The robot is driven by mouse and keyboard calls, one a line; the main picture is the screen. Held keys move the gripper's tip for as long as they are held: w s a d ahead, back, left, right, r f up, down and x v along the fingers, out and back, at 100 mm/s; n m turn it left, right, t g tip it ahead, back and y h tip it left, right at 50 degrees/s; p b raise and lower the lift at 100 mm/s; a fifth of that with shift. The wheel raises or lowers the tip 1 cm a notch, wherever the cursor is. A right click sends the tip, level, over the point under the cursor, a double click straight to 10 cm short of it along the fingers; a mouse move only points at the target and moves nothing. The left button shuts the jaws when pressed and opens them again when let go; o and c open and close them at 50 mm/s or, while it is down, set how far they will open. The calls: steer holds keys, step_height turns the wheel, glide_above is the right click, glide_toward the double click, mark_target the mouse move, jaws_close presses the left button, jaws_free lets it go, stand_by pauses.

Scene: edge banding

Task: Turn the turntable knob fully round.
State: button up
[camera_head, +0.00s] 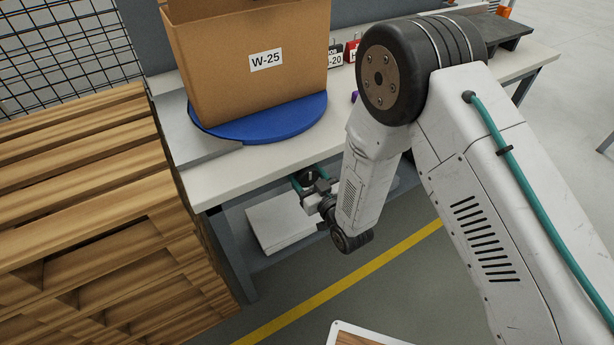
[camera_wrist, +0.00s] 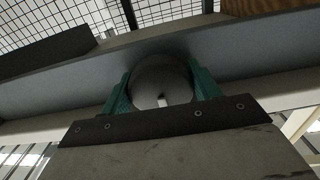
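The blue turntable (camera_head: 262,126) lies on the workbench with a large cardboard box marked W-25 (camera_head: 215,60) on it. My gripper (camera_head: 311,178) is low at the bench's front edge, below the turntable. In the wrist view a round dark grey knob (camera_wrist: 160,75) with a small pale mark sits at the front of the bench. The teal fingers of my gripper (camera_wrist: 162,88) stand on its left and right sides and appear to touch it. In the head view the knob is too small and shaded to make out clearly.
A tall stack of wooden pallets (camera_head: 75,215) stands close at the left. White sheets (camera_head: 280,222) lie on the shelf under the workbench (camera_head: 235,170). The floor in front, with a yellow line (camera_head: 345,283), is clear.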

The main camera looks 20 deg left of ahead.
steer(key=n, duration=0.3)
steer(key=shift+n, duration=0.3)
steer(key=shift+w+d+n, duration=0.1)
steer(key=shift+n, duration=1.7)
steer(key=o, duration=0.9)
steer(key=shift+o, duration=0.2)
steer(key=shift+r, duration=0.1)
